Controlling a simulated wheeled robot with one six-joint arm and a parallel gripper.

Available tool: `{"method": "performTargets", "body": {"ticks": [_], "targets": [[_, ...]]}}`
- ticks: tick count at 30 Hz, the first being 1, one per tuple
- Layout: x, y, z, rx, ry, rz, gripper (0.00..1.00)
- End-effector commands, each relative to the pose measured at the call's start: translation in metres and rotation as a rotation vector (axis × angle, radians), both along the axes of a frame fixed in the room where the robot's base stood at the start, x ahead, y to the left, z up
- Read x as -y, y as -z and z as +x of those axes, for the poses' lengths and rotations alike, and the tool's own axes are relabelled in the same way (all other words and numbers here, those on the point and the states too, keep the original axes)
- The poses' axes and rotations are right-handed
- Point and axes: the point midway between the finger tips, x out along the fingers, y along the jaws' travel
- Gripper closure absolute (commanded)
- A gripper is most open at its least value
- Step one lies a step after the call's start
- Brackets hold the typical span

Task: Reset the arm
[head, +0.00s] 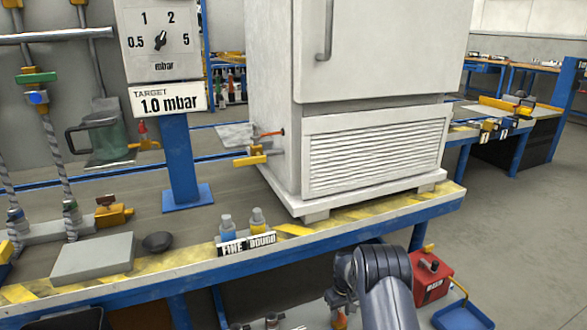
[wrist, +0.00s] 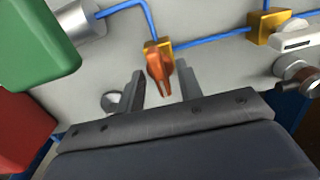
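My gripper (wrist: 161,78) shows in the wrist view with its two dark fingers apart. An orange valve lever (wrist: 160,66) on a brass body (wrist: 159,47) shows between and just beyond the fingertips; I cannot tell if they touch it. My dark arm (head: 385,285) reaches in at the bottom of the head view, in front of the bench edge. The fingers cannot be made out there.
The bench (head: 350,237) carries a white cabinet (head: 370,155), a gauge sign (head: 160,40) and small bottles. A red can (head: 431,278) stands beside my arm. Blue pipes, a green block (wrist: 35,45) and a red block (wrist: 22,130) crowd the wrist view.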

Motion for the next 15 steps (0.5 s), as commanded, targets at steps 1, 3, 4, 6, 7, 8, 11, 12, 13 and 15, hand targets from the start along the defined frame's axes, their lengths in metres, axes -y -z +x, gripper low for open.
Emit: {"method": "performTargets", "body": {"ticks": [1, 3, 4, 6, 7, 8, 11, 12, 13, 15], "targets": [[0.0, -0.0045, 0.0011, 0.003, 0.041, 0.0, 0.65], [0.0, -0.0048, 0.001, 0.003, 0.098, 0.0, 0.65], [0.0, -0.0048, 0.001, 0.003, 0.122, 0.0, 0.65], [0.0, -0.0047, 0.0008, 0.002, 0.178, -0.001, 0.65], [0.0, -0.0047, 0.0008, 0.002, 0.203, -0.001, 0.65], [0.0, -0.0047, 0.0008, 0.002, 0.227, -0.001, 0.65], [0.0, -0.0047, 0.0007, 0.002, 0.306, 0.0, 0.65], [0.0, -0.0047, 0.0007, 0.002, 0.338, 0.0, 0.65], [0.0, -0.0047, 0.0007, 0.002, 0.363, 0.0, 0.65], [0.0, -0.0047, 0.0007, 0.002, 0.419, 0.0, 0.65]]}}
